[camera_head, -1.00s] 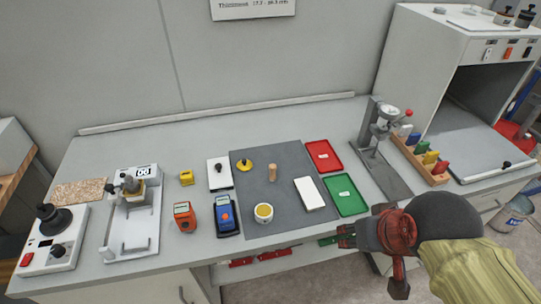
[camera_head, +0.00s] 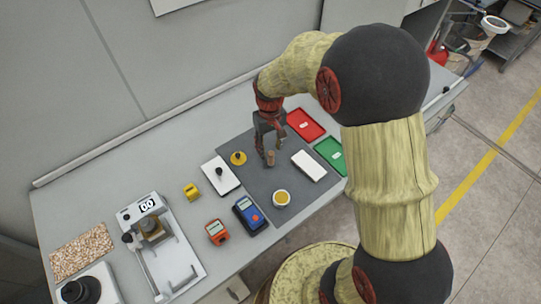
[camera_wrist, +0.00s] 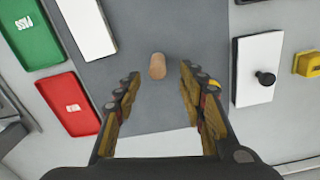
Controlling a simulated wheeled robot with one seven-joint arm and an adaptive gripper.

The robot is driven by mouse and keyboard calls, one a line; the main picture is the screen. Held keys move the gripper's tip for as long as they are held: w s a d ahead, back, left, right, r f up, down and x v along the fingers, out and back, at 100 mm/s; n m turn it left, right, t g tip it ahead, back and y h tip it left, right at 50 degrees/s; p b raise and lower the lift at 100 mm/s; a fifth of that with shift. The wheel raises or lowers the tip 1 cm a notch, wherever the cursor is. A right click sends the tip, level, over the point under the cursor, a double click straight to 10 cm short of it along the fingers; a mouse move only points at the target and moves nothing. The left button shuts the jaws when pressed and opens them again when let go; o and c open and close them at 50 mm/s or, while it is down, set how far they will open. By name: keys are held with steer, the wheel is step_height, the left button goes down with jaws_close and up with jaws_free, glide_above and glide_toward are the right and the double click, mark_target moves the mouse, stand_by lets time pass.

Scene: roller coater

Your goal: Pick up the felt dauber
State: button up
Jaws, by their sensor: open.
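The felt dauber, seen as a small tan cylinder (camera_head: 271,158), stands upright on the dark grey mat (camera_head: 240,190). In the wrist view the dauber (camera_wrist: 157,66) shows between and slightly beyond my fingertips, with gaps on both sides. My gripper (camera_head: 268,146) is open, empty and pointing down over the mat, close to the dauber. In the wrist view both fingers of my gripper (camera_wrist: 160,76) are spread apart. The exact height of the fingertips above the mat is hard to tell.
Red (camera_head: 306,124) and green (camera_head: 331,154) trays lie right. A white knobbed plate (camera_head: 220,174) lies left.

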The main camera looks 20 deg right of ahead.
mark_target(271, 158)
steer(key=f+b, duration=0.1)
steer(key=f, duration=0.6)
steer(key=shift+d, duration=0.2)
steer(key=shift+s, duration=0.1)
steer(key=shift+c, duration=0.5)
jaws_close()
